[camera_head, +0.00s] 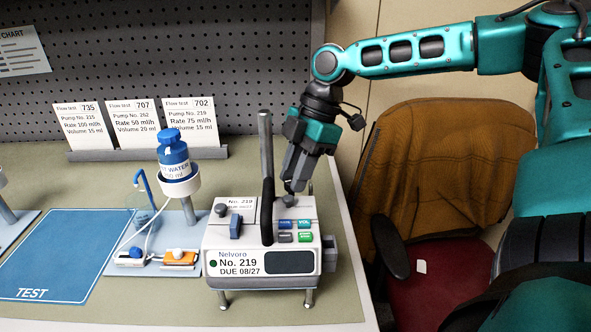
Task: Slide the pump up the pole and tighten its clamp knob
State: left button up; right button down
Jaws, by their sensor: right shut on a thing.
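The white pump (262,262) labelled Nelvoro No. 219 stands on short legs near the front of the bench. A grey metal pole (266,145) rises at its middle, with a black upright part (267,212) in front of it. My right gripper (291,186) reaches down from the upper right to the pump's back right top. It is shut on a small dark knob there, whose shape the fingers partly hide. Another dark knob (222,210) and a blue part (236,224) sit on the pump's left top. My left gripper is not in view.
Left of the pump stand a blue-capped bottle (174,155) in a white holder, tubing, and an orange-and-white part (181,258). A blue TEST mat (60,265) lies further left. Three cards (133,124) stand behind. A chair (435,180) is right of the bench.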

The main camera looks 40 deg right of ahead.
jog(key=m+t, duration=0.1)
jog(key=m, duration=0.2)
jog(key=m+t, duration=0.1)
jog(key=m, duration=0.1)
jog(key=shift+s+a+r+m+h, duration=0.1)
jog(key=shift+s+a+m+h, duration=0.1)
jog(key=shift+m+h, duration=0.2)
jog(key=m+h, duration=0.1)
jog(key=m, duration=0.1)
jog(key=m+t, duration=0.1)
jog(key=m, duration=0.2)
jog(key=shift+s+a+t+h, duration=0.1)
jog(key=shift+s+t+h, duration=0.05)
jog(key=shift+t+h, duration=0.2)
jog(key=shift+m, duration=0.4)
jog(key=c, duration=0.9)
grip_release()
